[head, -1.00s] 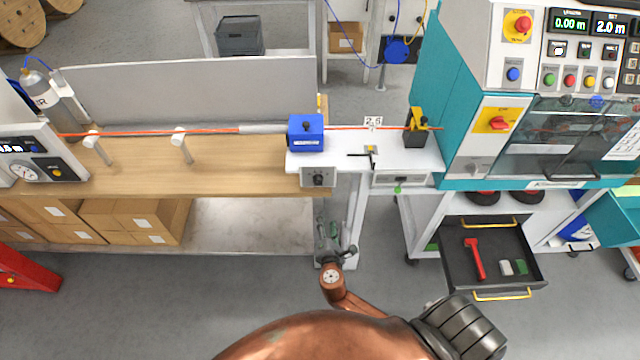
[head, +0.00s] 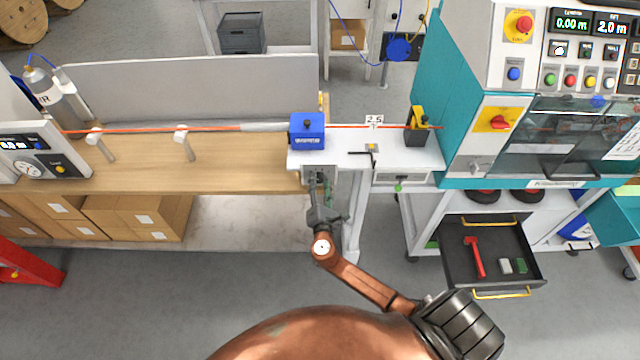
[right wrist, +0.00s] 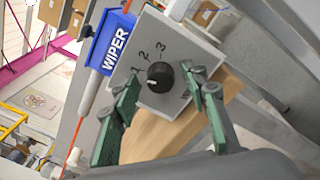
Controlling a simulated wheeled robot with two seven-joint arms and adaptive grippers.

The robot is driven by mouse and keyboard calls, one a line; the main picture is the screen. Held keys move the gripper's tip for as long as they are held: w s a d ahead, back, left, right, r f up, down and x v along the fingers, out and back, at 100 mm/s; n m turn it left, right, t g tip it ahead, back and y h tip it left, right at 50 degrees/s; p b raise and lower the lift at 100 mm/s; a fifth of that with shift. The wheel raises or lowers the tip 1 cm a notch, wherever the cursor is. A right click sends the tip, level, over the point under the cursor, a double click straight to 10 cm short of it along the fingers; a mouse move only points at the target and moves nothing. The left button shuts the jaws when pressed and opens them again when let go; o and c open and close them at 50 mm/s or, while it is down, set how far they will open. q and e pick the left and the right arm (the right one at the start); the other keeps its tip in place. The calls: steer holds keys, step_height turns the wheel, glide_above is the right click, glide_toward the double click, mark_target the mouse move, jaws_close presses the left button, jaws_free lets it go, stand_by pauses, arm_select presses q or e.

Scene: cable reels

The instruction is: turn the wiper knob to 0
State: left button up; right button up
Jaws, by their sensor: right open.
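The wiper knob (right wrist: 160,77) is round and black with a small white mark, on a light grey panel (right wrist: 188,45) printed with 1, 2 and 3. The mark points to the left side; no 0 is visible, and a finger covers part of the panel's left. In the head view the panel (head: 331,174) is on the bench front below the blue wiper block (head: 307,132). My right gripper (right wrist: 163,82) is open, its green-padded fingers on either side of the knob with gaps visible. It also shows in the head view (head: 319,180), partly covering the panel. My left gripper is out of view.
An orange cable (head: 215,129) runs above the wooden bench (head: 240,178) through the wiper block. An open drawer (head: 457,265) with a red tool stands at right. The blue WIPER label (right wrist: 113,45) is close to the panel. The floor in front is clear.

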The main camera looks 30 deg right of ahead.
steer(key=shift+c, duration=0.7)
jaws_close()
steer(key=n+p, duration=0.1)
steer(key=p, duration=0.1)
steer(key=n+p, duration=0.1)
steer(key=n, duration=0.1)
steer(key=shift+r+n+p, duration=0.3)
steer(key=shift+p, duration=0.05)
steer(key=shift+w+a+f+n+g+p, duration=0.1)
steer(key=shift+n+g+p, duration=0.05)
steer(key=shift+n+p, duration=0.8)
steer(key=shift+f+n+g+p, duration=0.15)
steer(key=shift+n+p, duration=0.55)
steer(key=shift+n, duration=0.45)
steer(key=shift+r, duration=0.1)
